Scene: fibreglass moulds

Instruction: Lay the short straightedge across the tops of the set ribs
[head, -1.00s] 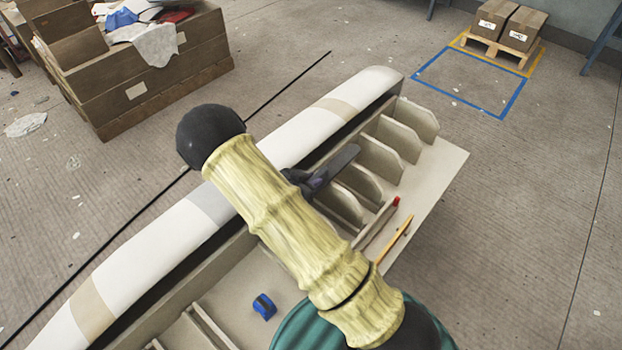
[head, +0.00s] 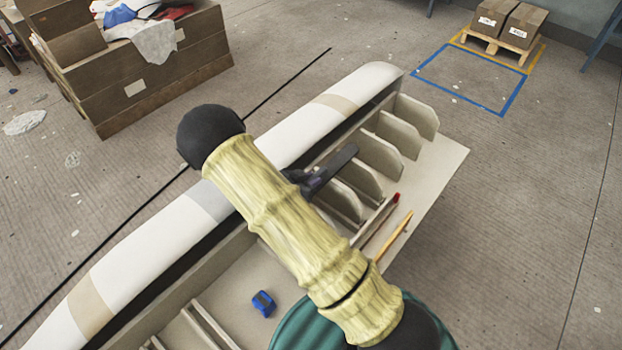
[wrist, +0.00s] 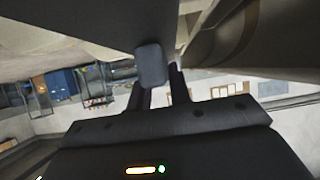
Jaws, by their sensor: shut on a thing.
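The short straightedge (head: 338,166) looks like a dark grey bar above the row of set ribs. My gripper (head: 298,177) is mostly hidden behind my own arm in the head view. In the wrist view its dark fingers (wrist: 160,88) are shut on a grey, round-cornered block, apparently the straightedge's end (wrist: 151,63). The set ribs (head: 379,154) are pale upright plates with rounded tops, spaced along the mould board beside the long white mould (head: 195,212). I cannot tell whether the bar touches any rib top.
A red-tipped stick (head: 379,218) and a yellow pencil (head: 394,235) lie on the board (head: 440,170) right of the ribs. A blue block-like item (head: 263,303) lies nearer me, beside low strips (head: 214,325). A wooden bin (head: 150,85) stands back left.

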